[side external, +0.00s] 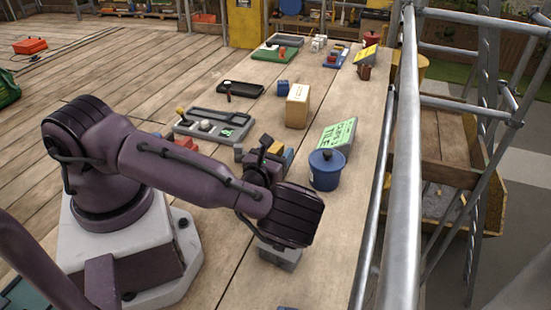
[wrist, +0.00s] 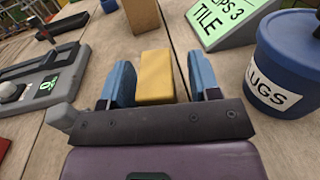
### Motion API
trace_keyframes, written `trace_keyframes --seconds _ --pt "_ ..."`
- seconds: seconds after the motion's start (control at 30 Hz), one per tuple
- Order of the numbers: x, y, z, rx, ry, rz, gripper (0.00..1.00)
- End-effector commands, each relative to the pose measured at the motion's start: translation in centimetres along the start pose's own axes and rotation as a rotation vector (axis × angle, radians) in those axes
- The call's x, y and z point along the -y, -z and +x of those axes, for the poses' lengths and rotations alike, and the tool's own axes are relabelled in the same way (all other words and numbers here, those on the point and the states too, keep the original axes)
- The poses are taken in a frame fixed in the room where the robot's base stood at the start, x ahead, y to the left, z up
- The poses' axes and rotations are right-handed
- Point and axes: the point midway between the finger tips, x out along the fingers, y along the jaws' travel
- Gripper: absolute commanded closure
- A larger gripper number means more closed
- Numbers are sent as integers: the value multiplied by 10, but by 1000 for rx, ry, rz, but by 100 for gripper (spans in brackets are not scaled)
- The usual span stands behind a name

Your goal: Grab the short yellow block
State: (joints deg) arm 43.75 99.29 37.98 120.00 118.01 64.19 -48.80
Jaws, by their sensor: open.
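The short yellow block (wrist: 156,76) lies on the wooden deck in the wrist view, between the two blue fingers of my gripper (wrist: 160,84). The fingers are apart, with one on each side of the block. A narrow gap shows on the block's right; on the left the finger is very close, and I cannot tell if it touches. In the side external view a bit of yellow, likely the block (side external: 275,148), shows beside my gripper (side external: 272,158), mostly hidden by it.
A blue lidded pot (side external: 326,170) and a green sign (side external: 338,134) stand close on the right. A tan box (side external: 298,106) stands behind. A grey tray (side external: 212,125) lies to the left. Metal scaffold rails (side external: 405,160) run along the right edge.

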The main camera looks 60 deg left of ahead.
Motion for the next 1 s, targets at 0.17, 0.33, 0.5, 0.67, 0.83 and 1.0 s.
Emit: trace_keyframes --seconds 0.17,0.33,0.5,0.67,0.83,1.0 --pt "0 0 3 0 1 0 44" --pt "0 0 2 0 0 0 64" --pt "0 0 2 0 0 0 97" --pt "0 0 2 0 0 0 97" --pt "0 -8 3 2 0 -1 97" --pt "0 -38 3 3 -2 -3 97"
